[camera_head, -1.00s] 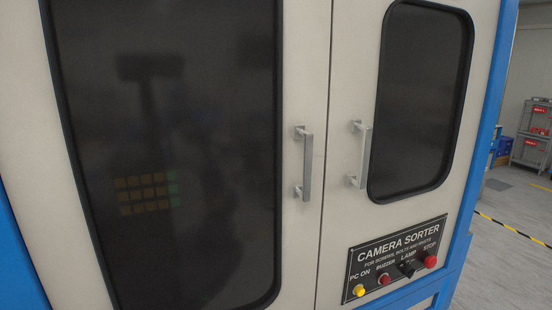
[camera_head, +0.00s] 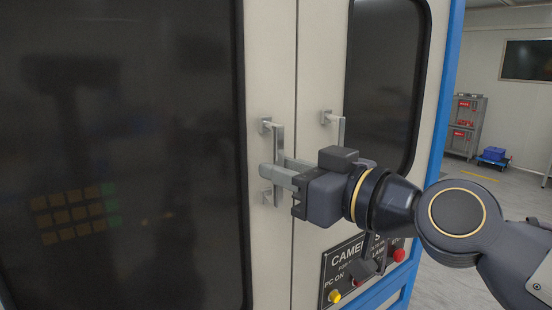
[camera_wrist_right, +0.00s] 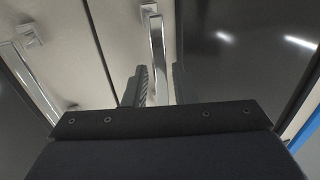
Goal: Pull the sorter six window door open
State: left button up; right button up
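The sorter's wide left door shows a large dark window (camera_head: 120,150) and a pale frame. Its upright metal bar handle (camera_head: 278,139) is near the door seam. My right gripper (camera_head: 278,168) reaches in from the right at this handle. One finger crosses in front of the bar at mid-height. In the right wrist view the bar (camera_wrist_right: 156,50) lies between the two fingers (camera_wrist_right: 160,85), with little space beside it. I cannot tell whether they grip it. The door looks closed. My left gripper is not in view.
The narrower right door has its own handle (camera_head: 334,127) just behind my gripper, and a dark window (camera_head: 385,85). A control panel (camera_head: 345,270) with buttons is below. Open floor (camera_head: 470,185) and a grey shelf (camera_head: 465,125) are at the right.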

jog(key=shift+x, duration=0.8)
grip_shut()
